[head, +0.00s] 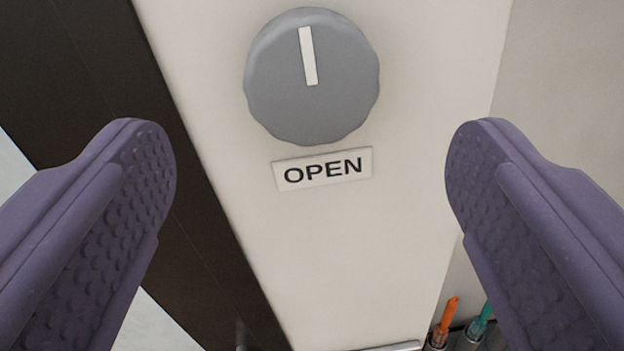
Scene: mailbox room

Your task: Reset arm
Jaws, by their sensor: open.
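My gripper (311,185) is open and empty. Its two purple fingers with dimpled pads stand wide apart, one at the left and one at the right of the head view. Between them, farther up the picture, a round grey knob (345,90) with a white pointer line shows on a pale panel (340,255). The pointer line stands nearly upright. A small label (322,169) reading "OPEN" is just below the knob. Neither finger appears to touch the knob.
A dark brown vertical strip (100,70) runs along the left of the panel. At the lower right, an orange-tipped item (449,314) and a teal-tipped item (483,317) stand in dark holders, partly cut off. A plain beige wall (570,80) is at the right.

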